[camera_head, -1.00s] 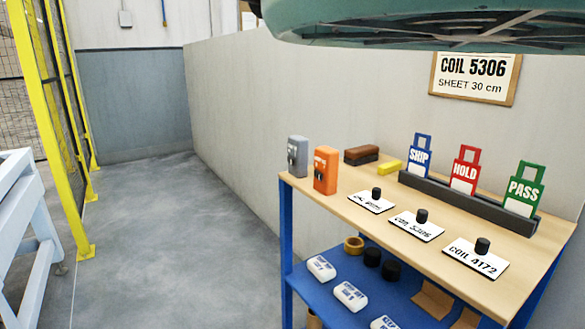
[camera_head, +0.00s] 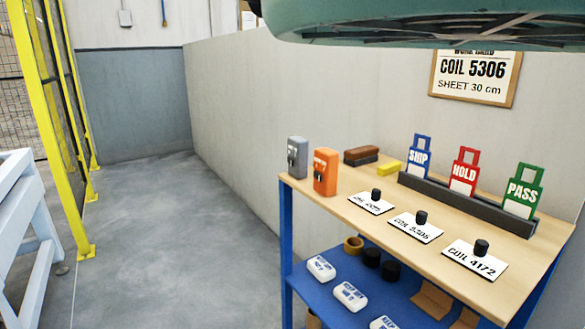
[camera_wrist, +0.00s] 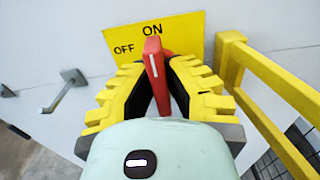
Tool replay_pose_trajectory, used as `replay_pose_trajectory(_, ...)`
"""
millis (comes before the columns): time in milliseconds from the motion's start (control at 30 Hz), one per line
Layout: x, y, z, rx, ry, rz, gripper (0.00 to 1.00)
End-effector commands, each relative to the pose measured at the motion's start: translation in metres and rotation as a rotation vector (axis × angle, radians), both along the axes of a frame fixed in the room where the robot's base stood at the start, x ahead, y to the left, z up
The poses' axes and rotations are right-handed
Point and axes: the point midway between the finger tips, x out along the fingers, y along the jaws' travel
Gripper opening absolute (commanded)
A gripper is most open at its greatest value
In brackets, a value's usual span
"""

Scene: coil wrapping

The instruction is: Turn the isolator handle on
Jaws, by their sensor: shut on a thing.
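The isolator handle (camera_wrist: 154,62) is a red lever with a white stripe, in the wrist view. It sits in front of a yellow plate (camera_wrist: 185,38) marked OFF at the left and ON at the top. The handle stands nearly upright and leans slightly left, its tip just below the word ON. My gripper (camera_wrist: 160,72) has its two black and yellow fingers on either side of the handle, shut on it. The isolator and my gripper do not show in the head view.
A yellow rail frame (camera_wrist: 238,60) stands close to the right of my gripper. A grey hook (camera_wrist: 72,80) sticks out of the wall at the left. In the head view, a wooden-topped bench (camera_head: 345,205) with tags and cards stands right; the floor (camera_head: 180,240) left of it is clear.

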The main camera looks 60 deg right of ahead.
Motion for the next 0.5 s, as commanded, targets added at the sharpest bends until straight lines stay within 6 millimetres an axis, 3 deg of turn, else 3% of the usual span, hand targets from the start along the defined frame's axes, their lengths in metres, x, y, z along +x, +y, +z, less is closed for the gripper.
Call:
replay_pose_trajectory(67,0.0016,-0.0014,-0.0035,-0.006,0.004,-0.006,0.00)
replay_pose_trajectory(100,0.0017,-0.0015,-0.0035,-0.007,0.003,-0.006,0.18)
replay_pose_trajectory(333,0.0007,-0.0006,-0.0018,-0.003,0.001,-0.003,0.41)
replay_pose_trajectory(500,0.0002,-0.0002,-0.0011,-0.002,0.000,-0.001,0.42)
